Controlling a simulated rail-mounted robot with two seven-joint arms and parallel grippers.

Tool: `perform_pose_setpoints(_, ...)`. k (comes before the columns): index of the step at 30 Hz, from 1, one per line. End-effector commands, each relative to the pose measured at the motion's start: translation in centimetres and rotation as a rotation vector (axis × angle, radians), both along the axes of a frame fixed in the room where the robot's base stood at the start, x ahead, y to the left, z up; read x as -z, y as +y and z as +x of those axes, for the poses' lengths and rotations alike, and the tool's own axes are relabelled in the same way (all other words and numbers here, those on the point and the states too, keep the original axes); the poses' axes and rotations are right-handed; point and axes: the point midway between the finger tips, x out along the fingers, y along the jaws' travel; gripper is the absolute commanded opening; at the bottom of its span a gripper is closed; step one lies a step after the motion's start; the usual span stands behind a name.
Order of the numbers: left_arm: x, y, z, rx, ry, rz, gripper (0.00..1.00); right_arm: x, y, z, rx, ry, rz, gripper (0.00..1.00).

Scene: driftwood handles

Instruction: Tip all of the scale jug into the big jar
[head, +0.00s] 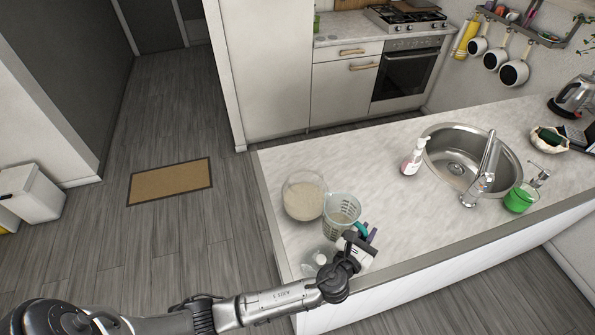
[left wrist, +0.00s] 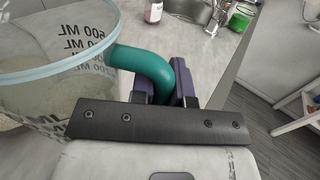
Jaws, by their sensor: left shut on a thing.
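The scale jug (head: 341,209) is a clear measuring cup with dark markings and a green handle, beside the big jar at the counter's left end. It looks about upright; I cannot tell if it touches the counter. In the left wrist view the jug (left wrist: 50,70) fills the left, its ML marks showing. My left gripper (head: 366,234) is shut on the jug's green handle, and its purple fingers (left wrist: 165,88) show there on either side of it. The big jar (head: 303,196) is a round clear vessel with pale beige contents. My right gripper is not in view.
A small clear glass vessel (head: 316,261) stands near the counter's front left corner, close to my left arm. The counter (head: 400,215) between is clear.

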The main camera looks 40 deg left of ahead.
Motion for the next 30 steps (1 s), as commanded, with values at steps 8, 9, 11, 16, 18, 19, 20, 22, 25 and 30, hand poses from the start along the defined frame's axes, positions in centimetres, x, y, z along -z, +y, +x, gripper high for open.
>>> perform_pose_setpoints(8,-0.5,-0.7,0.1,0.043,-0.003,0.001,0.00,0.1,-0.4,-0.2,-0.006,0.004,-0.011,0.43)
perform_pose_setpoints(9,-0.5,-0.7,0.1,0.042,-0.003,0.000,0.00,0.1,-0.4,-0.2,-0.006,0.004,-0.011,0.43)
perform_pose_setpoints(11,-0.5,-0.7,0.1,0.042,-0.003,0.000,0.00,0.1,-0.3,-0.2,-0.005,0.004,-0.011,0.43)
perform_pose_setpoints(16,-0.6,-0.7,0.1,0.042,-0.002,-0.002,0.00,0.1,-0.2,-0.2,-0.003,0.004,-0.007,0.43)
perform_pose_setpoints(18,-0.7,-0.6,0.1,0.042,-0.001,-0.012,0.00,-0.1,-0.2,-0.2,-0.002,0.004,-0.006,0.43)
perform_pose_setpoints(19,-0.8,-0.6,0.1,0.042,0.001,-0.018,0.00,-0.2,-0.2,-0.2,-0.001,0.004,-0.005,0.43)
perform_pose_setpoints(20,-1.0,-0.5,0.1,0.042,0.001,-0.024,0.00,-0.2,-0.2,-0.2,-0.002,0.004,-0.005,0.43)
perform_pose_setpoints(22,-1.3,-0.4,0.1,0.041,0.003,-0.043,0.00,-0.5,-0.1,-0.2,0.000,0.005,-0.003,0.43)
perform_pose_setpoints(25,-2.0,-0.1,0.1,0.040,0.008,-0.082,0.00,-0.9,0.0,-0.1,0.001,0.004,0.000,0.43)
perform_pose_setpoints(30,-3.2,0.5,0.2,0.041,0.019,-0.166,0.00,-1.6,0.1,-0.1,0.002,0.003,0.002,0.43)
